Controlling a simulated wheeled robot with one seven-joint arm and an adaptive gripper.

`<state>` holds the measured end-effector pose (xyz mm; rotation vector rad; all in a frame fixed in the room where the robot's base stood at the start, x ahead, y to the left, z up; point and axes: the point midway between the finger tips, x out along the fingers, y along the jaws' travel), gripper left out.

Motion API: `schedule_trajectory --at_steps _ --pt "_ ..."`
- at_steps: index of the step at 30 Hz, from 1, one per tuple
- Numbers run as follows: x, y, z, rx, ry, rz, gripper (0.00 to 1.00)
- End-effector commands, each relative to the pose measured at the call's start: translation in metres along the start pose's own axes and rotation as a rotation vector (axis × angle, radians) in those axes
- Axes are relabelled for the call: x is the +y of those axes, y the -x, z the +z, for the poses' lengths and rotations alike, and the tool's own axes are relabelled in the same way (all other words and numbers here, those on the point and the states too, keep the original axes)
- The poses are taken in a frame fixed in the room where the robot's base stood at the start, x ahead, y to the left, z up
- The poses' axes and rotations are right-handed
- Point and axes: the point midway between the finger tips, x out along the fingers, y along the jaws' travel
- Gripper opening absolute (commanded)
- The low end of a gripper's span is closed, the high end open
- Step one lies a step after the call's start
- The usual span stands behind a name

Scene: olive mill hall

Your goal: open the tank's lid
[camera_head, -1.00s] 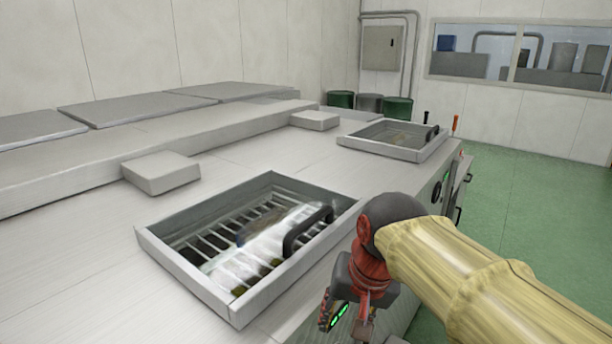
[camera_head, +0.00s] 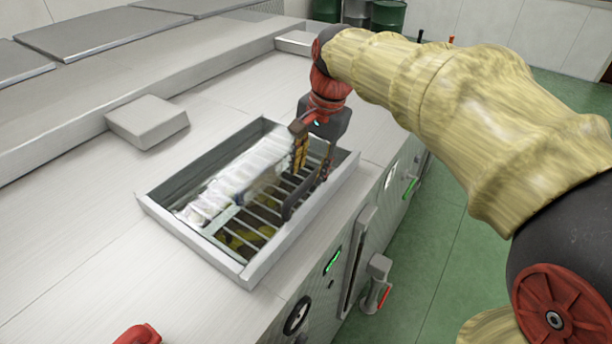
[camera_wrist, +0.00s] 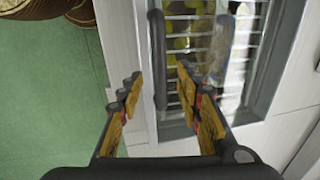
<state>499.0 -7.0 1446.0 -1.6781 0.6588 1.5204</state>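The tank's lid (camera_head: 262,262) is a light grey frame with a clear, glossy pane, lying flat and shut on the tank top; metal bars and yellow-green olives show through it. Its black bar handle (camera_head: 298,202) runs along the side nearest the tank's front edge; it also shows upright in the wrist view (camera_wrist: 157,60). My gripper (camera_head: 313,168) points down at the handle, fingers apart. In the wrist view my gripper (camera_wrist: 160,90) has a fingertip on each side of the handle's line, with nothing clamped. Whether the fingers touch the handle I cannot tell.
A grey block (camera_head: 148,122) sits on the tank top behind the lid. The front panel carries a black knob (camera_head: 297,316), a green-lit display (camera_head: 333,260) and a tap with a red lever (camera_head: 376,284). Green drums (camera_head: 388,16) stand at the back. The green floor (camera_head: 440,250) at right is clear.

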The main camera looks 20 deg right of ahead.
Motion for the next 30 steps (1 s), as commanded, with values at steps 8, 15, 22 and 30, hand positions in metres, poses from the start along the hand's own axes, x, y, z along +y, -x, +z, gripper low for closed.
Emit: schedule_trajectory --at_steps 8,15,22,30 --pt "0.000 -0.038 0.000 -0.001 0.002 0.001 0.35" --pt "0.000 -0.047 0.000 0.001 0.002 -0.001 0.35" --pt "0.000 -0.046 0.000 0.001 0.002 -0.001 0.32" --pt "0.000 -0.046 0.000 0.001 0.002 -0.001 0.17"
